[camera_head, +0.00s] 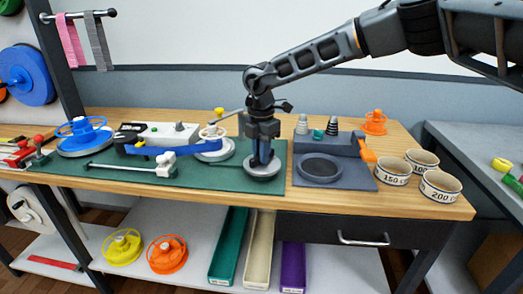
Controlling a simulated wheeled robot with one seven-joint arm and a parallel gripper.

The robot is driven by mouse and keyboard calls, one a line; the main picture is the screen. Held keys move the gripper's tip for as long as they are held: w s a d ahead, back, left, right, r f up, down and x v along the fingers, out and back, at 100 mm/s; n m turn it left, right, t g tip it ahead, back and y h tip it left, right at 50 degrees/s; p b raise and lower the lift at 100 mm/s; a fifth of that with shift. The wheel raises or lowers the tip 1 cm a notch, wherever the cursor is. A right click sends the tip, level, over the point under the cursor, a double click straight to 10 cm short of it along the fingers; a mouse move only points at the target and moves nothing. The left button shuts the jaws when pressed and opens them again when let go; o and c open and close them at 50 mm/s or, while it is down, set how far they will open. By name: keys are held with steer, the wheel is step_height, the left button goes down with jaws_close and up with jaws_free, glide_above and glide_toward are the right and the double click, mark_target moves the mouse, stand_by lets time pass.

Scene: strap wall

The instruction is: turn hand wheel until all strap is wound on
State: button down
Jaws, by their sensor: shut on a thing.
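My gripper (262,160) points straight down over a light grey disc (264,174) on the green mat. Its fingers are shut on an upright part at the middle of the disc, mostly hidden by the fingers. A pale wheel (212,132) with a blue hub and a yellow knob (219,112) stands left of my gripper on a round grey base (222,154).
A dark grey tray block (306,181) is right of my gripper. Several round tins (420,160) stand at the bench's right end. Yellow and orange reels (123,248) lie on the shelf below.

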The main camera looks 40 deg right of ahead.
steer(key=m+p, duration=0.1)
steer(key=m, duration=0.3)
steer(key=shift+w+r+m, duration=0.1)
steer(key=shift+m, duration=0.2)
steer(key=shift+m+p, duration=0.7)
steer(key=shift+m, duration=1.2)
steer(key=shift+w, duration=0.1)
steer(key=c, duration=1.1)
jaws_free()
steer(key=shift+r+b, duration=0.4)
steer(key=shift+r, duration=3.4)
